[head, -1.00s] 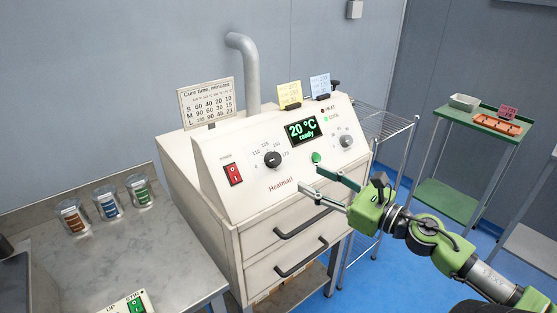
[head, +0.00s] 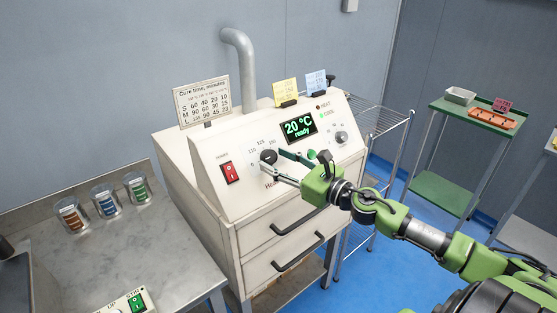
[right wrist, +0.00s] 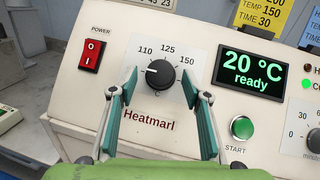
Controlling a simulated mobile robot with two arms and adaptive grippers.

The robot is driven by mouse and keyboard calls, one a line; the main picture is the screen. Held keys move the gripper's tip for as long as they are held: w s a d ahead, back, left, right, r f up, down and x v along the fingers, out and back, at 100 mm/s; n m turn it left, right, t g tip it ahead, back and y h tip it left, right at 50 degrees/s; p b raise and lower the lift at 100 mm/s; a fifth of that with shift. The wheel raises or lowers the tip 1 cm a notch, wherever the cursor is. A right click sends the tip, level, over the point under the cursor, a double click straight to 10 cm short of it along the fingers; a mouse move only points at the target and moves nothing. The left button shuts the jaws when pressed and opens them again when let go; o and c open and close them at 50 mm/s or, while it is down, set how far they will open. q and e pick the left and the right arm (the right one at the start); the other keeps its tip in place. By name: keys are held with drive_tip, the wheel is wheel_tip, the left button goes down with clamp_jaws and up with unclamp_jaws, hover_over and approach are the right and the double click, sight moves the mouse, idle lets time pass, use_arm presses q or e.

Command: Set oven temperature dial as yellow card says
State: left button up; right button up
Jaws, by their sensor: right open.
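The black temperature dial (head: 268,156) is on the sloped white oven panel, marked 110, 125 and 150 in the right wrist view. There the dial (right wrist: 160,73) has its white mark toward the left, below 110. My right gripper (head: 272,162) is open. Its fingertips show on either side of the dial in the right wrist view; I cannot tell whether they touch it. My left gripper is not in view.
The panel also bears a red power switch (right wrist: 90,55), a display (right wrist: 250,73) reading 20 °C ready, a green start button (right wrist: 242,127) and a time dial (right wrist: 314,138). A blue card (head: 316,83) stands beside the yellow one. Jars stand on the left bench.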

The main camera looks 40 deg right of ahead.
drive_tip(key=c, duration=1.1)
